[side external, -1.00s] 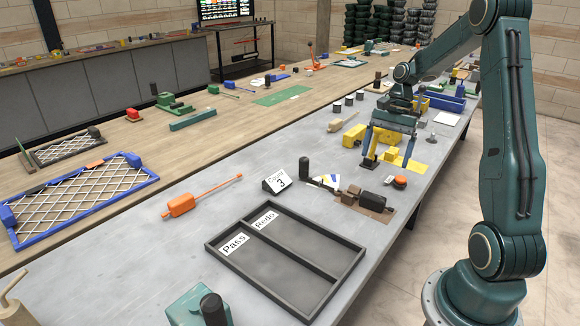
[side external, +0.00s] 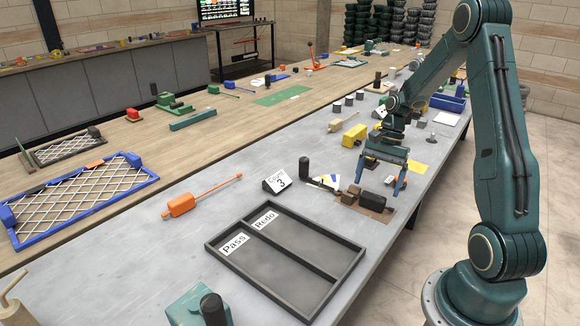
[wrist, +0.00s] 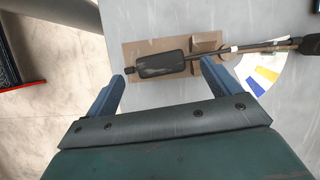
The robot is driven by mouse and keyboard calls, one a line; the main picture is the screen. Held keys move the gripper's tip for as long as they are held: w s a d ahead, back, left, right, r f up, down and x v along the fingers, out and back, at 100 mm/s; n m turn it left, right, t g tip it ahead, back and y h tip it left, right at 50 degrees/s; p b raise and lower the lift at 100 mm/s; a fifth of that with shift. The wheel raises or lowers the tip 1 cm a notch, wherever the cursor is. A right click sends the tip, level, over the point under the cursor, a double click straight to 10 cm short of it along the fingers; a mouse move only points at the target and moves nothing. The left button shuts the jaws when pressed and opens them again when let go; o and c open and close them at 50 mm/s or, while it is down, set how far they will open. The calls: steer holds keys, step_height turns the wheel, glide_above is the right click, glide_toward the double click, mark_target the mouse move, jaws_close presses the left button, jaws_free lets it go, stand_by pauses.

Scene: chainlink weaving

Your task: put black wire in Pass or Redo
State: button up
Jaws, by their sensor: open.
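The black wire (wrist: 162,65) has a dark, box-like body with a thin dark rod running right in the wrist view. Its body (side external: 372,200) lies on a brown mat with brown blocks (side external: 352,193) in the side view. My gripper (side external: 381,182) is open and empty, with its fingers pointing down just behind and above the mat. In the wrist view its blue fingers (wrist: 162,74) are spread to either side of the black body, apart from it. The dark tray has a Pass compartment (side external: 262,268) and a Redo compartment (side external: 305,245), both empty.
A Count 3 sign (side external: 277,182) and a black upright cylinder (side external: 304,168) stand left of the mat. An orange tool (side external: 182,205) lies farther left. A yellow block (side external: 354,135) is behind my gripper.

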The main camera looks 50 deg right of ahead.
mark_target(373, 196)
steer(key=shift+x, duration=1.6)
steer(key=shift+d, duration=0.1)
steer(key=c, duration=1.2)
steer(key=shift+c, duration=0.2)
step_height(373, 196, up, 20)
